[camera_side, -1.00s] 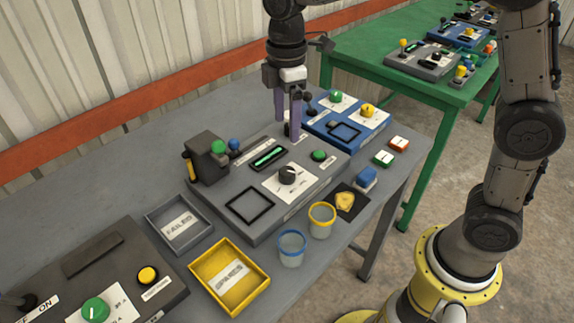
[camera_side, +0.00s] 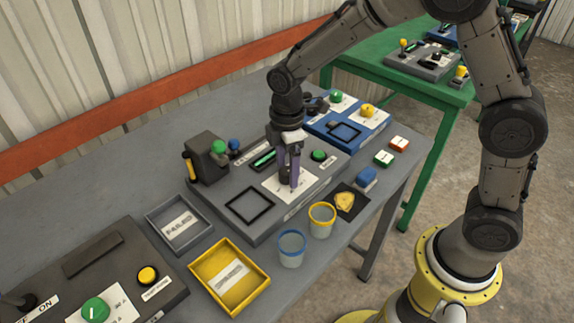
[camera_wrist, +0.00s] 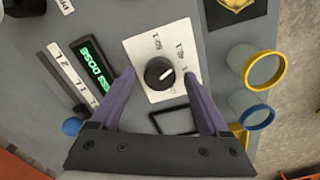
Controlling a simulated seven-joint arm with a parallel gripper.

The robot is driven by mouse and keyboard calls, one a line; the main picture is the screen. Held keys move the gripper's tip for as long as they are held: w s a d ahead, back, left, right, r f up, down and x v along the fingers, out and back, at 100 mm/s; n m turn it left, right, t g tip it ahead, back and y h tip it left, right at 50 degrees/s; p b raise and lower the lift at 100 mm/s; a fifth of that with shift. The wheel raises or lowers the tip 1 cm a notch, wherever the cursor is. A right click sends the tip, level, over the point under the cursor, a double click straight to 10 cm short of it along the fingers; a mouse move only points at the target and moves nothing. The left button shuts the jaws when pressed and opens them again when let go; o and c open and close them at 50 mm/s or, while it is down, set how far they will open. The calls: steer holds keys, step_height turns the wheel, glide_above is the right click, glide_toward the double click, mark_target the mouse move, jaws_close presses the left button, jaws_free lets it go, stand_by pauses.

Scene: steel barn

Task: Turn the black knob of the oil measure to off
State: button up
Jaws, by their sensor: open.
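The black knob (camera_wrist: 159,73) sits on a white label plate (camera_wrist: 140,47) on the grey oil measure (camera_side: 232,222). In the wrist view its white pointer line aims up and to the right; the small label marks are too blurred to read surely. My gripper (camera_wrist: 158,75) is open, with one purple finger on each side of the knob and a visible gap to it. In the side view my gripper (camera_side: 290,180) points down over the white plate and its fingers hide the knob. I cannot tell the exact height of the fingertips.
A green-lit display (camera_wrist: 94,66) is beside the plate. A yellow-rimmed cup (camera_side: 321,219) and a blue-rimmed cup (camera_side: 291,247) stand before the device. A blue device (camera_side: 345,128) is behind it. Yellow (camera_side: 231,276) and grey trays (camera_side: 160,213) lie at the front left.

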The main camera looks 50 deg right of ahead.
jaws_close()
stand_by(0.3)
steer(key=m, duration=1)
steer(key=shift+r, duration=0.1)
steer(key=m, duration=0.5)
steer(key=shift+m, duration=2.4)
